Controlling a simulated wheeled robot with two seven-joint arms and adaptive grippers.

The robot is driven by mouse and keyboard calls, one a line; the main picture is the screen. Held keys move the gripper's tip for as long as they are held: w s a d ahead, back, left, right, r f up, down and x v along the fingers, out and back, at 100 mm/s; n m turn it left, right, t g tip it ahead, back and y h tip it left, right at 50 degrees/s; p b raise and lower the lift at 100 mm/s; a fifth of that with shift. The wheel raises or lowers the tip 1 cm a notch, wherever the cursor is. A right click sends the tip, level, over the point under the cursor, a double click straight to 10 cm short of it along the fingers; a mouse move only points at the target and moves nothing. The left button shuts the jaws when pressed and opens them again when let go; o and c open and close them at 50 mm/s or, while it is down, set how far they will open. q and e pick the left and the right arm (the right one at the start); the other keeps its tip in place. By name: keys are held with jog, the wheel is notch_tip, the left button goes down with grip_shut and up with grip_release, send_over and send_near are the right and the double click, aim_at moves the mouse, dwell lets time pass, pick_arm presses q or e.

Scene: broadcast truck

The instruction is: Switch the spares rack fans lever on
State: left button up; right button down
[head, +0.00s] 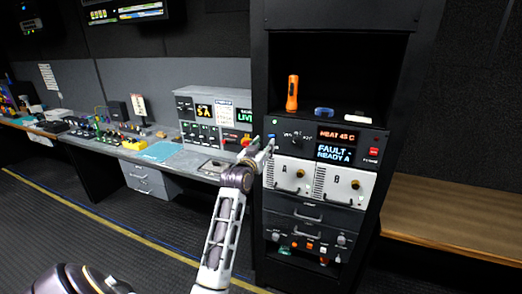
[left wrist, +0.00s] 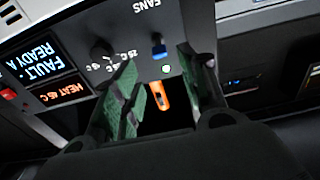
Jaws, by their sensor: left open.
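The fans lever is a small blue lever (left wrist: 158,48) beside the upside-down FANS label in the left wrist view. In the head view the blue lever (head: 271,136) is at the left edge of the rack's control panel, below a small green lamp (head: 274,122). The lamp (left wrist: 166,69) is lit. I cannot tell whether the lever is up or down. My left gripper (head: 259,145) is open and empty in front of the panel. In the left wrist view its fingertips (left wrist: 157,62) lie on either side of the lever's line; contact does not show. My right gripper is not in view.
The rack (head: 258,70) has an orange flashlight (head: 292,93) on its open shelf. A dial (left wrist: 101,52), a FAULT display (head: 333,153) and a red button (head: 374,152) share the panel. A desk console (head: 215,108) stands left; a wooden bench (head: 450,215) stands right.

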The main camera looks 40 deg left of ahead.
pick_arm(q)
jog(key=shift+v, duration=1.3)
